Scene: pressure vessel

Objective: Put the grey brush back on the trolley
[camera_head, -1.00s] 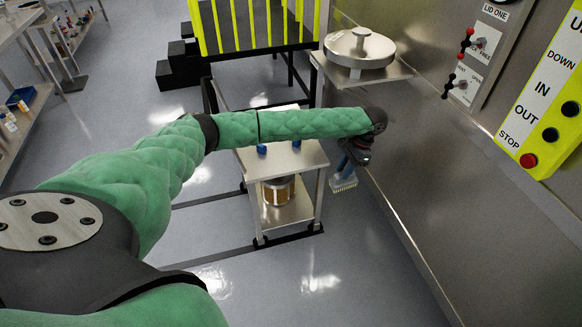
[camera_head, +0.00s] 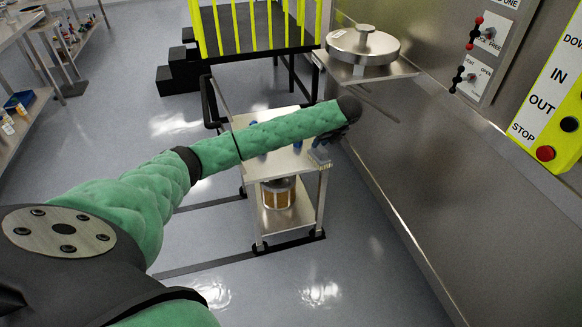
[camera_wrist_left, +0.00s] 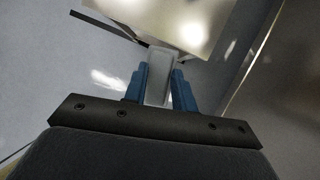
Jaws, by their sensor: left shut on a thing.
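The grey brush (camera_wrist_left: 158,75) is between the blue fingers of my left gripper (camera_wrist_left: 159,88) in the left wrist view. In the head view my left gripper (camera_head: 325,144) is at the right edge of the steel trolley (camera_head: 263,171), and the brush (camera_head: 319,156) shows only as a small grey piece below it. My arm and wrist hide most of the brush and part of the trolley top. I cannot tell whether the brush touches the trolley. My right gripper is not in view.
Small blue items (camera_head: 297,146) stand on the trolley top, partly behind my arm. A container (camera_head: 278,193) stands on its lower shelf. A steel wall rises to the right, with a control panel (camera_head: 552,105) and a round lid (camera_head: 363,46) on a bracket. The floor in front is clear.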

